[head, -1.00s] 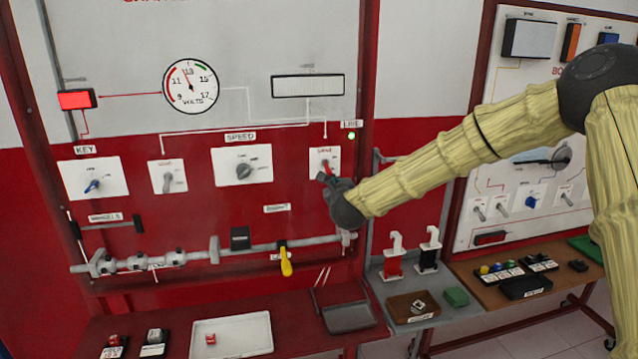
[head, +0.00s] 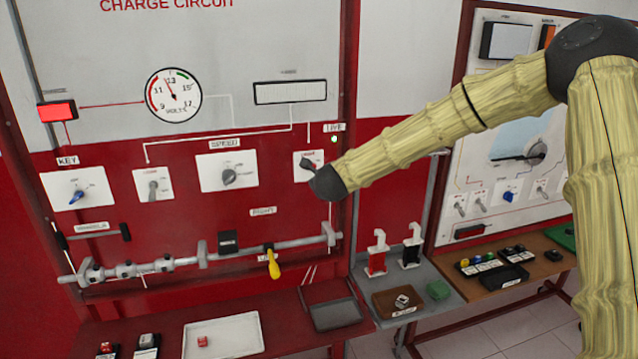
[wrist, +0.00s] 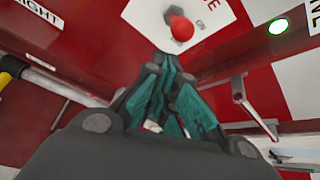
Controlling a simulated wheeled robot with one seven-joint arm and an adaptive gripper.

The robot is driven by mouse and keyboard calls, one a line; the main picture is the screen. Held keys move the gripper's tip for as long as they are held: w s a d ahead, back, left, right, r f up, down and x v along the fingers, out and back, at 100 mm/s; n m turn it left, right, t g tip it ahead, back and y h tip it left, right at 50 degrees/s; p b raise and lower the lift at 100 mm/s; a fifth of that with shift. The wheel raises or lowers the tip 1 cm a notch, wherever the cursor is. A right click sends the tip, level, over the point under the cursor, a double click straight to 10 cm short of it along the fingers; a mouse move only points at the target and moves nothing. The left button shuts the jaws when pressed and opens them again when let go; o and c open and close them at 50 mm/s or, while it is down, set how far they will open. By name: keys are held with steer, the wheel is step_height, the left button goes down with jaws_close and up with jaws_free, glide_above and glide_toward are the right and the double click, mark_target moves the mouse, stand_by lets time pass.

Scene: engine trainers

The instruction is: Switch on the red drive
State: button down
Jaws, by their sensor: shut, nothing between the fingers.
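The red drive switch shows in the wrist view as a red-tipped lever (wrist: 181,27) on a white plate, with a small marking beside it. In the head view its white plate (head: 316,178) is on the red lower panel, below the LIVE label, and my gripper hides the lever. My gripper (head: 306,162) is in front of that plate. In the wrist view my gripper's teal-padded fingers (wrist: 165,62) are together and empty, with the tips just below the red lever. I cannot tell whether they touch it.
The green LIVE lamp (wrist: 278,27) is lit beside the switch. A white switch plate (head: 227,187) under SPEED and a blue key switch (head: 77,197) are to the left. A grey shaft (head: 225,255) with a yellow handle (head: 273,264) runs below. A lit red indicator (head: 57,111) is at upper left.

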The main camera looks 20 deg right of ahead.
steer(key=shift+a+r, duration=0.1)
steer(key=shift+r, duration=0.65)
steer(key=shift+f, duration=0.1)
steer(key=d+b+v, duration=0.1)
steer(key=b+v, duration=0.4)
steer(key=v, duration=0.4)
steer(key=shift+s+d+b, duration=0.3)
steer(key=shift+d+b, duration=0.05)
steer(key=shift+b, duration=0.05)
stand_by(0.4)
